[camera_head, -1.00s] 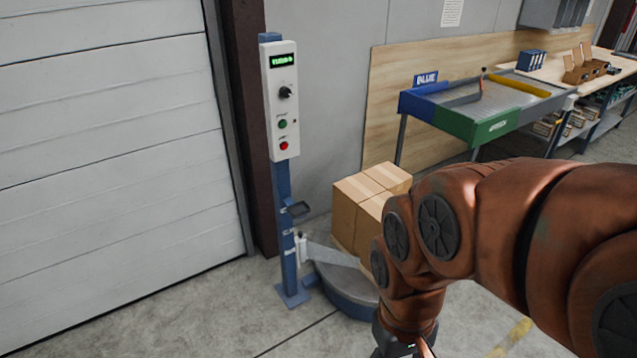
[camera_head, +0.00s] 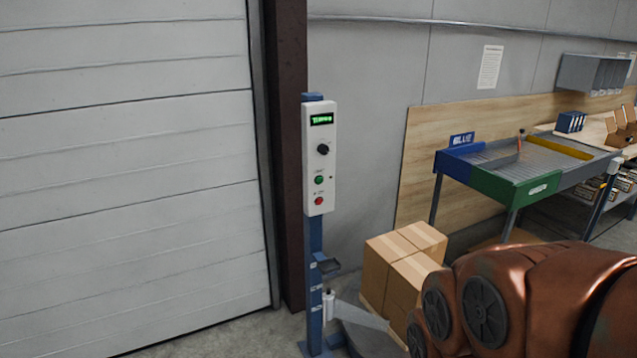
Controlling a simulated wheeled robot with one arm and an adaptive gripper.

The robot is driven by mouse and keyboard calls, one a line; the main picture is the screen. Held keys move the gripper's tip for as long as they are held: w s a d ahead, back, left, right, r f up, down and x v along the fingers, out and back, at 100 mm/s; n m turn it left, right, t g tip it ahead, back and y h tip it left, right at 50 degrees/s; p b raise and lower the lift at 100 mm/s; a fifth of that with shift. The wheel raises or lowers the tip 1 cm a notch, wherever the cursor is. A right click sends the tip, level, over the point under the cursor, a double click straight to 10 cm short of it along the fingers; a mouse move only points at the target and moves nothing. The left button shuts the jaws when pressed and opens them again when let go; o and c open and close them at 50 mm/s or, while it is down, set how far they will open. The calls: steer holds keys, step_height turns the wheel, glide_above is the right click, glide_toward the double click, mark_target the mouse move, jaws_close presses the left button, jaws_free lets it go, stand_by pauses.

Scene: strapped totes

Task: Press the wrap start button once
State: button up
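A white control panel (camera_head: 320,158) stands upright on a blue post (camera_head: 314,240). It has a lit green display (camera_head: 321,119) at the top and a black knob (camera_head: 323,149) below it. Under the knob sit a green button (camera_head: 319,180) and, lower, a red button (camera_head: 318,201). Their labels are too small to read. My orange arm comes in at the lower right, well apart from the panel. My gripper is below the picture's edge and does not show.
Stacked cardboard boxes (camera_head: 402,262) stand right of the post, partly behind my arm. A blue and green sorting table (camera_head: 512,187) stands farther right. A white shutter door (camera_head: 125,165) fills the left. Nothing stands directly before the panel.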

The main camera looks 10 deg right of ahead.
jaws_close()
stand_by(1.4)
